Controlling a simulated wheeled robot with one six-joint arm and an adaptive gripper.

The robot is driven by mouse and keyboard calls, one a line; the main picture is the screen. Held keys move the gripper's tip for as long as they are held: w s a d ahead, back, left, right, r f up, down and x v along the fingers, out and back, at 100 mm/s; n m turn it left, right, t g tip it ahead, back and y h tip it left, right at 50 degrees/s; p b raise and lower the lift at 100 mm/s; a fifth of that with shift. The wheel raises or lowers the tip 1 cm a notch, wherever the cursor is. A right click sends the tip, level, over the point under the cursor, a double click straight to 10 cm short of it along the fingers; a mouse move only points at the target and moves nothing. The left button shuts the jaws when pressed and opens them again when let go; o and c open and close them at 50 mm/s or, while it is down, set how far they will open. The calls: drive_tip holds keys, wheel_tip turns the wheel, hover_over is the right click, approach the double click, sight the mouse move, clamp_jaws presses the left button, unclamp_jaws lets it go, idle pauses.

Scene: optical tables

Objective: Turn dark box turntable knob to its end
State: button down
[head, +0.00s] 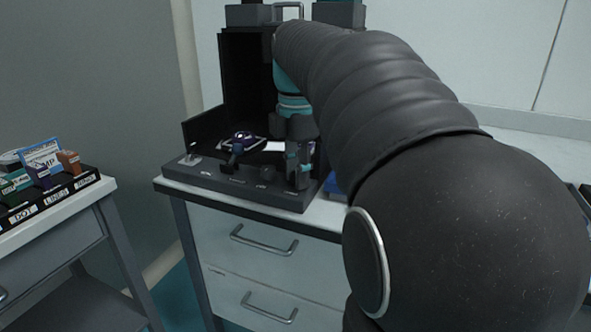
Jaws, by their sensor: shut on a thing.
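The dark box (240,75) stands open on a white-topped drawer cabinet. Its low front panel (225,181) carries several small controls. A purple and white round piece (243,141) sits inside on the box floor. My gripper (299,178) reaches down from above to the right end of the front panel. It is shut on a knob there, which its fingers mostly hide. I cannot make out the knob's angle or any end mark.
A small lever (189,155) stands at the panel's left end, and a black post (236,156) stands near its middle. A side table at left holds a black rack (50,200) of small coloured boxes. My arm blocks the view at right.

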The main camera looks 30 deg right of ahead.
drive_tip(key=m, duration=0.8)
drive_tip(key=shift+w+m, duration=0.1)
drive_tip(key=shift+m, duration=0.2)
drive_tip(key=m, duration=0.3)
drive_tip(key=shift+m, duration=0.3)
drive_tip(key=m, duration=0.4)
drive_tip(key=shift+m, duration=0.3)
drive_tip(key=m, duration=0.4)
drive_tip(key=shift+d+m, duration=0.1)
drive_tip(key=shift+m, duration=0.2)
drive_tip(key=m, duration=0.3)
drive_tip(key=shift+m, duration=0.3)
drive_tip(key=m, duration=0.4)
drive_tip(key=shift+m, duration=0.3)
drive_tip(key=shift+r+m, duration=0.1)
drive_tip(key=shift+m, duration=1.9)
